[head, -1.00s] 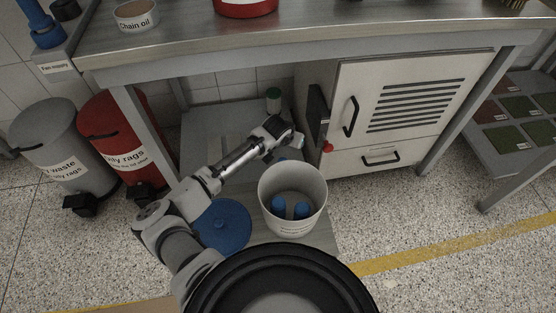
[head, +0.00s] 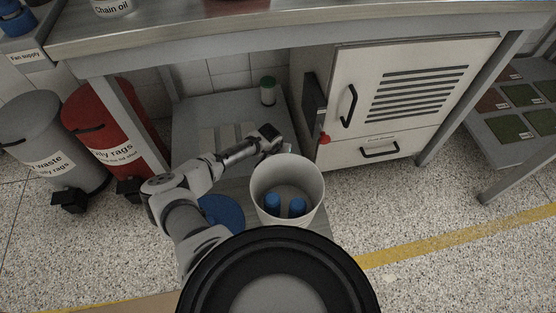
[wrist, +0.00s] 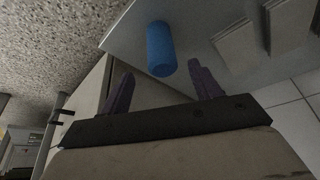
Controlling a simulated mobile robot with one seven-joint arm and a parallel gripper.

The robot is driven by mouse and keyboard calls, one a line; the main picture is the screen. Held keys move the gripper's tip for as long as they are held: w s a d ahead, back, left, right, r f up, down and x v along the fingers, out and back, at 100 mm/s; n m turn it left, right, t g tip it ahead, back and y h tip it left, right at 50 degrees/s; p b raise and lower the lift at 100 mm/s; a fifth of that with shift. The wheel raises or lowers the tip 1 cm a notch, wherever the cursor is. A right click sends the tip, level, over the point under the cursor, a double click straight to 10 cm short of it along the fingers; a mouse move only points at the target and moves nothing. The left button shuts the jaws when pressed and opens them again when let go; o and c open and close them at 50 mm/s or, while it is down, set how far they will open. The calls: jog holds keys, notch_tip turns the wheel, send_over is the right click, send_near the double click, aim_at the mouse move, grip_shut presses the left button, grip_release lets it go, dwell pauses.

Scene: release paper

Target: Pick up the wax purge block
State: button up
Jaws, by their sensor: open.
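No label marks the wax purge block. A blue cylinder (wrist: 160,48) lies or stands on the grey board (wrist: 200,20) in the wrist view, just beyond my fingertips and roughly between them. In the head view it is not clearly seen, with the white bucket and my arm in that area. Two more blue cylinders (head: 272,203) (head: 297,207) stand inside the white bucket (head: 287,172). My gripper (wrist: 160,71) is open and empty, its purple fingers apart.
Pale flat slabs (wrist: 290,25) lie on the low shelf (head: 195,110), near the cylinder. A green-capped jar (head: 267,91) stands farther back. A white cabinet (head: 400,100) is to the right, a blue lid (head: 222,214) lies left of the bucket. The workbench (head: 300,28) overhangs the shelf.

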jog(key=b+x, duration=0.1)
jog(key=x, duration=0.3)
jog(key=shift+w+f, duration=0.2)
jog(key=shift+w, duration=0.1)
jog(key=shift+a, duration=0.1)
jog(key=c, duration=1.1)
jog(key=shift+r, duration=0.15)
